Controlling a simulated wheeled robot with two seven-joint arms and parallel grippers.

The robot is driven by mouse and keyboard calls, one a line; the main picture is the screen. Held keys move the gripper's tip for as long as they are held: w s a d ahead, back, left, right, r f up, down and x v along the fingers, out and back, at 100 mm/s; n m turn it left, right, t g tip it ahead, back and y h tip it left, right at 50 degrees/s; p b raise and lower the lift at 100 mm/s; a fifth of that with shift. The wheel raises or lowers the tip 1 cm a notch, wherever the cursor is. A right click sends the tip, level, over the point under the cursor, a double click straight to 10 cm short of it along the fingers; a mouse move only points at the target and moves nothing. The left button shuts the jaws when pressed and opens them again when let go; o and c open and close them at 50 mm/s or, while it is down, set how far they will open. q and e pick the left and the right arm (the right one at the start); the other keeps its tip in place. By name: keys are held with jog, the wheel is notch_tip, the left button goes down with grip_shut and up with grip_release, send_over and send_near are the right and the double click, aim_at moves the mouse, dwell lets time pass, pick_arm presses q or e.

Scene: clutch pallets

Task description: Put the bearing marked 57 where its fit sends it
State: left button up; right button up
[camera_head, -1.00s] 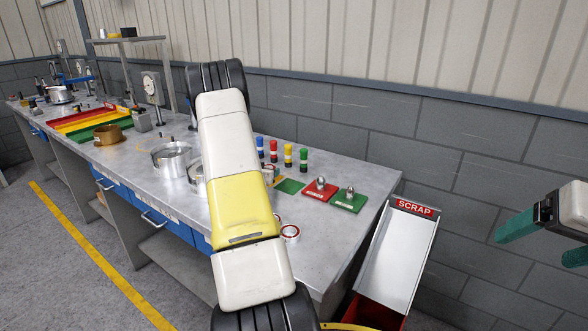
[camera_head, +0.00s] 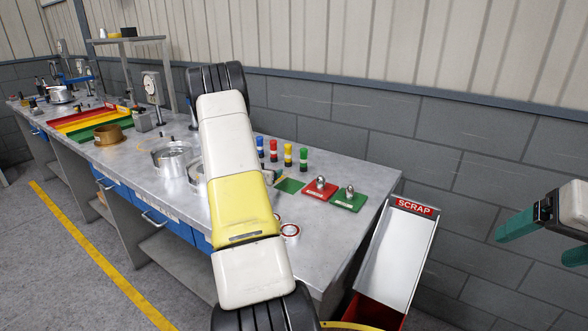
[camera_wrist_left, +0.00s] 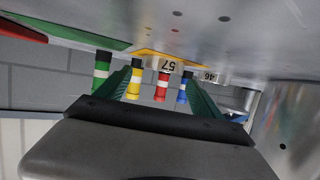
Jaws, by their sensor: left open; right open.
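The bearing marked 57 (camera_wrist_left: 165,66) shows upside down in the left wrist view, by the edge of a yellow mat (camera_wrist_left: 141,53). My left gripper (camera_wrist_left: 163,80) is open, with a green finger on either side of the bearing in the picture. I cannot tell how far the bearing is from the fingertips, and no grip on it shows. A ring marked 46 (camera_wrist_left: 211,76) lies beside it. In the head view my left arm hides this spot. My right gripper (camera_head: 540,238) is open and empty, off the bench at the right.
Several coloured posts (camera_head: 288,155) stand on the bench (camera_head: 340,165). A red mat (camera_head: 320,191) and a green mat (camera_head: 348,200) each carry a metal part. A scrap chute (camera_head: 397,255) stands off the bench's right end. Metal housings (camera_head: 172,160) stand left of my arm.

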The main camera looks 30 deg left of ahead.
pick_arm(q)
jog(key=shift+s+d+f, duration=0.1)
jog(key=shift+s+f, duration=0.1)
jog(key=shift+f, duration=0.2)
jog(key=v, duration=0.4)
jog(key=r+v, duration=0.1)
jog(key=v, duration=0.6)
jog(key=shift+s+r, duration=0.1)
jog(key=shift+r, duration=0.3)
jog(key=s+d+r+m+g+h, duration=0.15)
jog(key=d+r+g, duration=0.25)
jog(key=d+r, duration=1.3)
jog(key=s+d+r+m+g+h, duration=0.2)
jog(key=s+d+g+h, duration=0.1)
jog(key=s+d, duration=1.8)
jog(key=shift+d+h, duration=0.3)
jog(key=shift+h, duration=0.55)
